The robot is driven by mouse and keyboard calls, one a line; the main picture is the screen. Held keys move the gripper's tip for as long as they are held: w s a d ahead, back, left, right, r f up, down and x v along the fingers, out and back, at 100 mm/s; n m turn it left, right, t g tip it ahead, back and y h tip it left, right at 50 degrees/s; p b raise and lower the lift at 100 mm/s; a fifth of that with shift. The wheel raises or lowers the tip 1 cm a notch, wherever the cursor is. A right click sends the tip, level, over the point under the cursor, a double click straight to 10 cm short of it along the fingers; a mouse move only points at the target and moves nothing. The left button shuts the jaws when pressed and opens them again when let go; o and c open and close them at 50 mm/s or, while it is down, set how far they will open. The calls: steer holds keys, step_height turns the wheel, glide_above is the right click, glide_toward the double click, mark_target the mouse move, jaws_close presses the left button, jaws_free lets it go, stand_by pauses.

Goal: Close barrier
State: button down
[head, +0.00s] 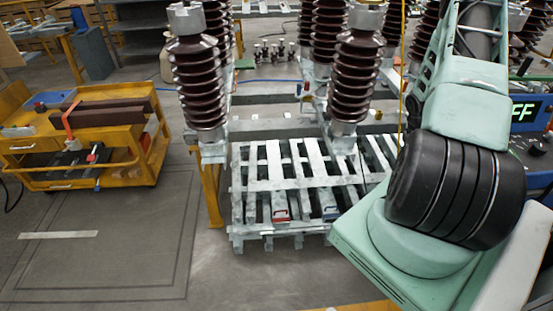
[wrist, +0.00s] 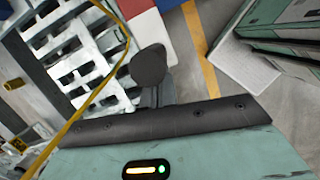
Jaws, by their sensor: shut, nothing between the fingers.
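No barrier can be made out with certainty. A red and white piece (wrist: 143,27) at the top of the wrist view may be part of it, but most of it is out of frame. My gripper (wrist: 150,72) shows in the wrist view as dark fingers together, with nothing between them. It appears apart from the red and white piece, which lies beyond it. In the head view my arm fills the right side and the gripper is not visible.
A pale slatted pallet (head: 290,190) stands below tall brown insulators (head: 200,85). A yellow cart (head: 85,140) with tools is at left, with clear floor (head: 110,245) in front. A yellow cord (wrist: 122,68) runs past my gripper. A green cabinet (wrist: 285,30) is at right.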

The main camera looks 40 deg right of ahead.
steer(key=shift+s+d, duration=0.65)
steer(key=shift+d, duration=0.25)
steer(key=shift+s+d, duration=0.6)
steer(key=shift+d, duration=0.3)
steer(key=shift+w, duration=0.1)
